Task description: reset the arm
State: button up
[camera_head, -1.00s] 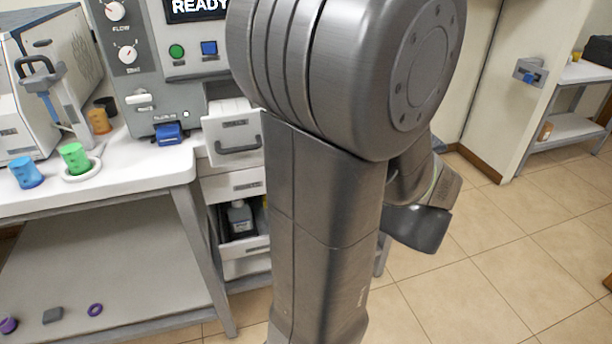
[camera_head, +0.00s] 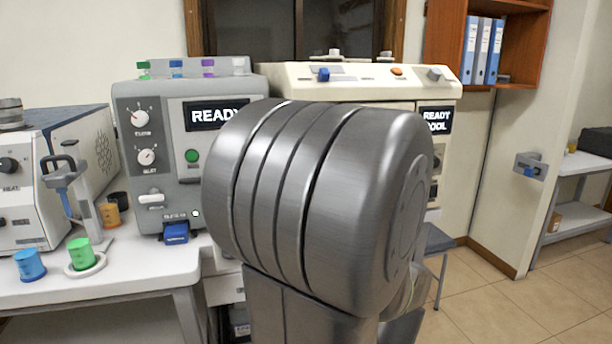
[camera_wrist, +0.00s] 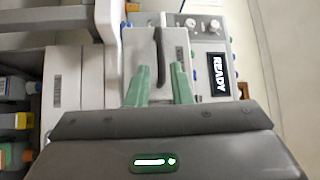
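My arm (camera_head: 310,200) fills the middle of the head view and hides my gripper there. In the wrist view my gripper (camera_wrist: 161,74) shows two green fingers, spread apart with nothing held between them. A dark drawer handle (camera_wrist: 160,48) on a pale drawer front shows between and beyond the fingertips. I cannot tell how far it is from them.
A grey machine (camera_head: 160,110) reading READY and a white machine (camera_head: 300,75) stand behind my arm. A white table (camera_head: 130,268) at left holds a blue cup (camera_head: 30,265) and a green cup (camera_head: 80,253). Open drawers with bottles (camera_wrist: 15,88) show at the wrist view's left. Floor (camera_head: 505,315) is clear at right.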

jog(key=shift+x, duration=3.75)
